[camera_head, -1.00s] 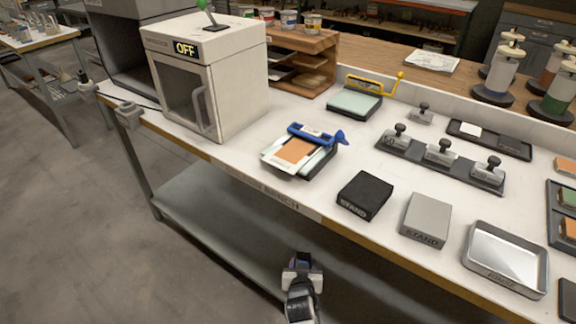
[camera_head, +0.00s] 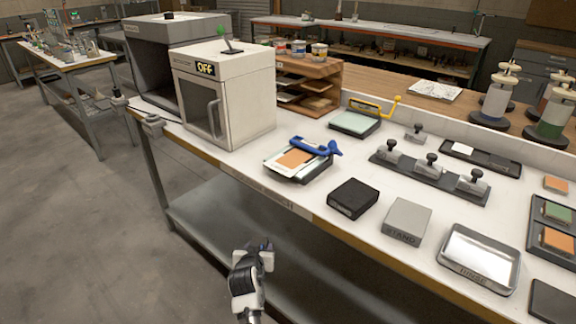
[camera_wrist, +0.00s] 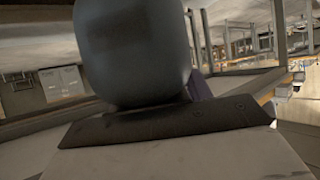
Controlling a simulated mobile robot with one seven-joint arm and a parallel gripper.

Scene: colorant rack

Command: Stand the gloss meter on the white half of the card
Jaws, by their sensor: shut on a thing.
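My gripper (camera_head: 259,246) is in front of the bench's front edge, over the floor side, apart from everything on the bench. It is shut on a small dark purplish thing, mostly hidden; I cannot tell whether it is the gloss meter. In the wrist view a large dark grey rounded form fills the middle, and a sliver of the purplish thing (camera_wrist: 199,87) shows behind it. A dark tray at the back right holds a white patch (camera_head: 462,149) beside a dark part, perhaps the card. A card with an orange patch (camera_head: 295,158) lies under a blue-handled applicator.
A black stand block (camera_head: 353,197) and a grey stand block (camera_head: 407,220) sit near the front edge. A shallow metal tray (camera_head: 478,256) is right of them. A row of weights (camera_head: 429,168) stands behind. A white oven (camera_head: 225,95) stands at the left.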

